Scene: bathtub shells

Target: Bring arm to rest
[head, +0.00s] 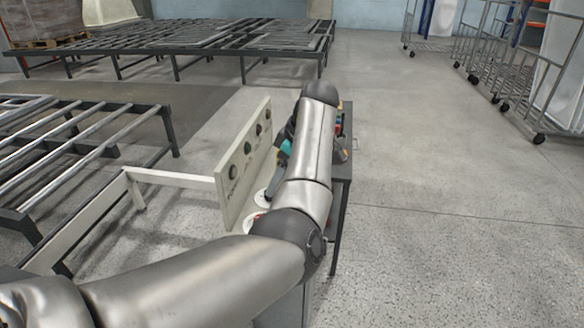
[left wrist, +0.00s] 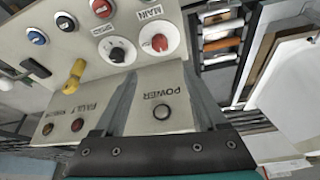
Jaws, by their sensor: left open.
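My left arm (head: 311,150) reaches out over a pale control panel (head: 243,184) with several buttons and knobs. The arm hides most of my left gripper in the head view; a teal part and a dark finger show beside the panel. In the left wrist view my left gripper (left wrist: 160,72) is open, its two grey fingers spread in front of the panel with nothing held between them. The POWER button (left wrist: 162,111) shows between the fingers. I cannot tell whether the fingers touch the panel. My right gripper is not in view.
The left wrist view shows a yellow switch (left wrist: 75,76), a red knob (left wrist: 159,43) and a black knob (left wrist: 117,54) on the panel. A dark-legged stand (head: 340,215) is under the arm. Roller conveyors (head: 75,140) lie left; wheeled cages (head: 540,85) stand right.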

